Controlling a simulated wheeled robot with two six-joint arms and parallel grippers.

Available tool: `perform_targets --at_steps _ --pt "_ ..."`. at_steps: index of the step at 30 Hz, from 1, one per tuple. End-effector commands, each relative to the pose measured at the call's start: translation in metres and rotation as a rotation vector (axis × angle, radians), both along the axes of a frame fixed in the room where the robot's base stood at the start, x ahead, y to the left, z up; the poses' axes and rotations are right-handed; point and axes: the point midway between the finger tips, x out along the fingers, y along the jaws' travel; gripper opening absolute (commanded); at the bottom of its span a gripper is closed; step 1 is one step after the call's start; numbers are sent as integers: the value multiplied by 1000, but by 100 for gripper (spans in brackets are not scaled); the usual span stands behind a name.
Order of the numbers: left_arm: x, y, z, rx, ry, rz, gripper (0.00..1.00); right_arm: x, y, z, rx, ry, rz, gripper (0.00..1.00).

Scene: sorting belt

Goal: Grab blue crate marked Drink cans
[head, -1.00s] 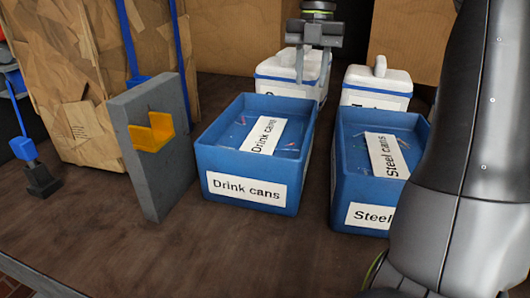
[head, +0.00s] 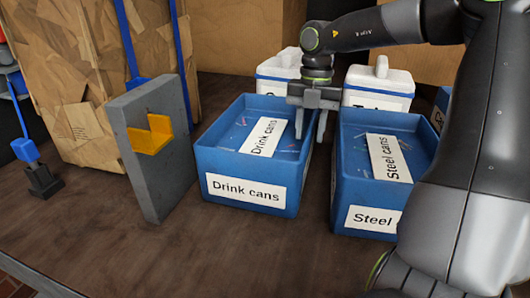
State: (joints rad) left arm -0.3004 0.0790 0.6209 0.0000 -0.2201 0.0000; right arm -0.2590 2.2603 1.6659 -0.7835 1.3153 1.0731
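The blue crate marked Drink cans (head: 216,163) stands on the brown surface in the middle of the head view. It has one label on its front and another lying inside. My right gripper (head: 311,138) is at the crate's right side, pointing down with its fingers apart. One finger appears over the inside of the crate's right wall and the other over the gap beside it. I cannot tell whether either finger touches the wall. My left gripper is not in view.
A blue crate marked Steel cans (head: 348,190) stands close on the right. White lidded boxes (head: 378,82) stand behind. A grey block with a yellow bracket (head: 150,185) stands to the left, with a cardboard bale (head: 75,95) behind it. The front surface (head: 200,255) is clear.

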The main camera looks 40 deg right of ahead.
Motion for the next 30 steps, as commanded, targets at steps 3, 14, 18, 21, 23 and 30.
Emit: perform_targets --at_steps 3,14,18,21,23,30 --pt "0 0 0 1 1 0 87 0 0 -1 0 0 0 33" --pt "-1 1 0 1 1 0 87 0 0 0 0 0 0 0" --pt "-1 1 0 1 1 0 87 0 0 0 0 0 0 0" --pt "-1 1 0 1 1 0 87 0 0 0 0 -1 0 0" --pt "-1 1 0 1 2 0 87 0 0 0 0 -1 -1 0" --pt "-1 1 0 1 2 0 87 0 0 0 0 -1 -1 0"
